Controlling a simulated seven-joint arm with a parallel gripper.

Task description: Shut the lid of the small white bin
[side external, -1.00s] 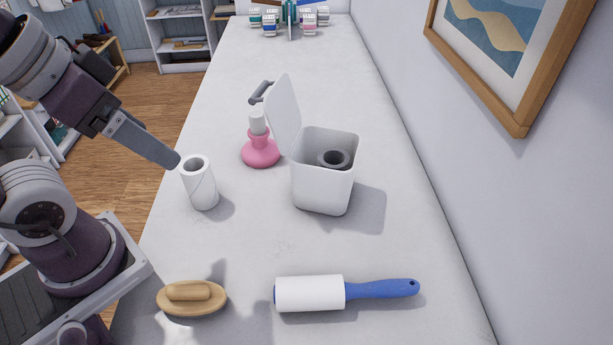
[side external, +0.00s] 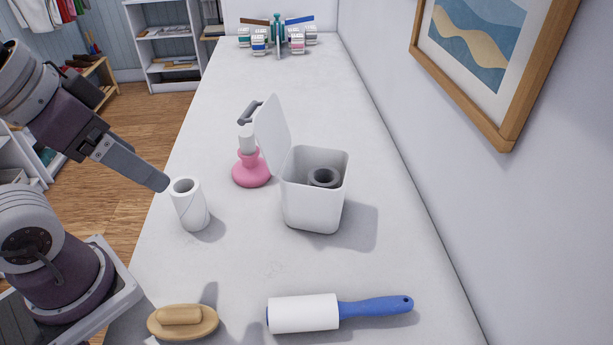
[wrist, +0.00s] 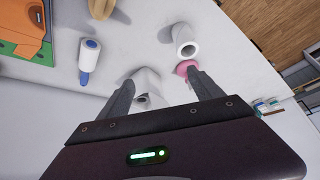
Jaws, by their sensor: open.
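The small white bin (side external: 312,210) stands upright on the counter in the side view. Its lid (side external: 272,132) is open, standing up at the bin's left and leaning back slightly. A dark grey ring-shaped item (side external: 323,177) sits inside. My gripper (side external: 160,181) is left of the bin, apart from it, near the top of a white paper roll (side external: 190,207). Whether it touches the roll is unclear. In the wrist view my gripper (wrist: 163,92) is open, with nothing held, and part of the bin (wrist: 148,82) shows between and beyond the fingers.
A pink bottle (side external: 251,172) stands just left of the bin, with a dark grey handle (side external: 250,110) behind it. A wooden brush (side external: 183,322) and a blue-handled lint roller (side external: 340,312) lie in front. The wall bounds the right side. Counter between the bin and lint roller is clear.

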